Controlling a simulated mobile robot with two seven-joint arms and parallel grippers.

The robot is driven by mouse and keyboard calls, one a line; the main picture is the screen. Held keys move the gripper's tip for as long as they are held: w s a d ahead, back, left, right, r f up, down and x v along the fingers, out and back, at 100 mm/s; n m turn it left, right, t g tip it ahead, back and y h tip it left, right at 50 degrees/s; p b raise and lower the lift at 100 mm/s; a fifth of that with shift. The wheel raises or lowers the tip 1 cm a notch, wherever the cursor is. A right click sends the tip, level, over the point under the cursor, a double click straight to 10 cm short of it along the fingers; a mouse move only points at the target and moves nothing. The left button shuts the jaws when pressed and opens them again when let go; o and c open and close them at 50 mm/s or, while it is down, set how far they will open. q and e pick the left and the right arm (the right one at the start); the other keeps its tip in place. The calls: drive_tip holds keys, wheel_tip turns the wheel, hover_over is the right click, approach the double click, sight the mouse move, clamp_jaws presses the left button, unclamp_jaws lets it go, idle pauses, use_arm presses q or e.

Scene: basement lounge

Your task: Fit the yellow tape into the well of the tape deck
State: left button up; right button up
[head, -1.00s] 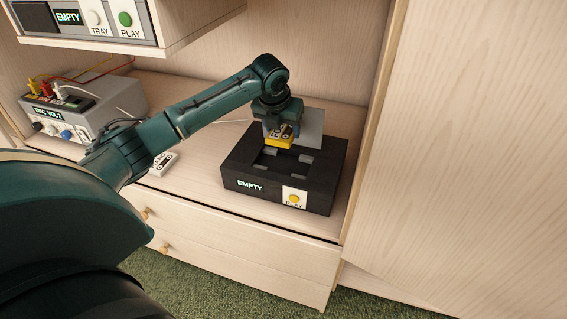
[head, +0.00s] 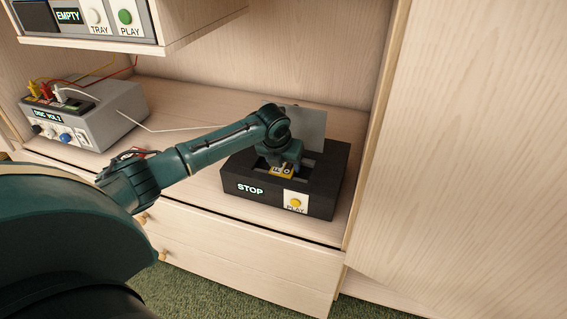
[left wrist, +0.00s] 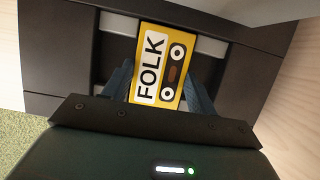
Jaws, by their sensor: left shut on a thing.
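The yellow tape (head: 284,173), labelled FOLK, sits in the well of the black tape deck (head: 265,206). It also shows in the left wrist view (left wrist: 153,60), lying label up between my fingers. My left gripper (head: 281,165) points down over the well and is shut on the tape. The deck's display (head: 250,189) reads STOP. Its yellow PLAY button (head: 296,202) is at the front right. The arm hides part of the well, so I cannot tell if the tape is fully seated. My right gripper is not in view.
A grey device (head: 85,115) with coloured plugs and a DISC VOL 2 label stands at the left. Another unit (head: 85,18) sits on the shelf above, its display reading EMPTY. A tall wooden panel (head: 470,150) bounds the right.

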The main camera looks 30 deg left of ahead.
use_arm(q)
drive_tip(key=o, duration=0.6)
drive_tip(key=shift+f, duration=0.15)
drive_tip(key=shift+c, duration=0.2)
drive_tip(key=o, duration=0.4)
drive_tip(key=shift+o, duration=0.2)
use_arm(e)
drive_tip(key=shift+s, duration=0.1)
use_arm(q)
drive_tip(key=shift+r, duration=0.4)
drive_tip(key=p+v, duration=0.3)
drive_tip(key=v, duration=0.8)
drive_tip(key=shift+r, duration=0.3)
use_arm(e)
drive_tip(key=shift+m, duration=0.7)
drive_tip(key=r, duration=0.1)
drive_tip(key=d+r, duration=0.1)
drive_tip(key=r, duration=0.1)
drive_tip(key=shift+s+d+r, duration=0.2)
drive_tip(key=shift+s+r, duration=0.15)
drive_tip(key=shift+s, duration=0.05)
use_arm(q)
drive_tip(key=shift+s, duration=0.15)
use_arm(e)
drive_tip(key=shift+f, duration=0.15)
